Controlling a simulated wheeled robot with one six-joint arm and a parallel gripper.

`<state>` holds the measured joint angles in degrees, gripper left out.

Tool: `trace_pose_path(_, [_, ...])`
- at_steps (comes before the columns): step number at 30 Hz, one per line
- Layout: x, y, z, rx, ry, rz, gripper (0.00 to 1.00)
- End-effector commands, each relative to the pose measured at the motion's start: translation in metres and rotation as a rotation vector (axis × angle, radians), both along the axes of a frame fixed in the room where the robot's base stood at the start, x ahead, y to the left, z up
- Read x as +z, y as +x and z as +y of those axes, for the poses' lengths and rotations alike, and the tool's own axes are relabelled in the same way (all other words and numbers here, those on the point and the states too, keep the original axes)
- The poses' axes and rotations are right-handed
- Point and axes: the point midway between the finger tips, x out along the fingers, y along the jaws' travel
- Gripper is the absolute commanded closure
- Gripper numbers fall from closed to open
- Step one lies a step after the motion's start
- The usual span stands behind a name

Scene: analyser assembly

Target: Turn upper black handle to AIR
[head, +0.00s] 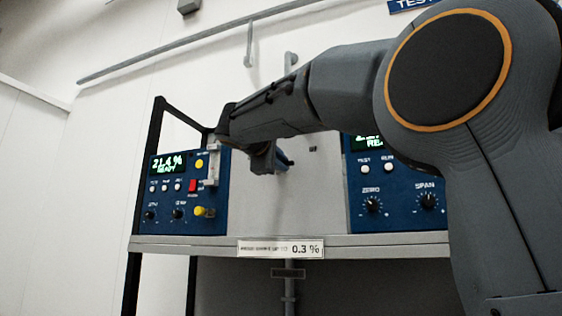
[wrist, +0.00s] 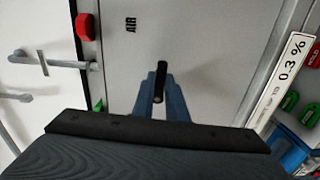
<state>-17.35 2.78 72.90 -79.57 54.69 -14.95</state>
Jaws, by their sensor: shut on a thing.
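The black handle (wrist: 161,74) sticks out from between the blue fingertips of my gripper (wrist: 158,98) in the wrist view. My gripper is shut on it, in front of the pale panel. The handle's visible end points up in that view. The printed AIR label (wrist: 131,25) is on the panel, up and left of the handle's end. In the head view my gripper (head: 284,160) is at the pale panel between the two blue units, and the handle itself cannot be made out behind it.
A blue analyser unit (head: 160,213) reading 21.4 % stands left, and another blue unit (head: 395,212) stands right, partly behind my arm. A shelf edge (head: 190,244) carries a 0.3 % label (head: 281,249). The wrist view shows a red part (wrist: 84,26) and a grey lever (wrist: 62,64).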

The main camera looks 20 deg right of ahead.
Motion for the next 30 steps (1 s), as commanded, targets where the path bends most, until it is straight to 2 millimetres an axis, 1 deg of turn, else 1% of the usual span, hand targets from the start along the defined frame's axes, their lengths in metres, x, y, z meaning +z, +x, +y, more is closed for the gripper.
trace_pose_path(6, [0.002,0.0001,0.0005,0.002,-0.042,0.029,1.0])
trace_pose_path(20, [0.002,0.0004,0.0007,0.002,-0.052,0.037,1.0])
trace_pose_path(21, [0.002,0.0004,0.0007,0.002,-0.052,0.037,0.84])
trace_pose_path(24, [0.0019,0.0003,0.0006,0.002,-0.052,0.036,0.69])
trace_pose_path(30, [0.0018,0.0002,0.0003,0.001,-0.052,0.036,0.69])
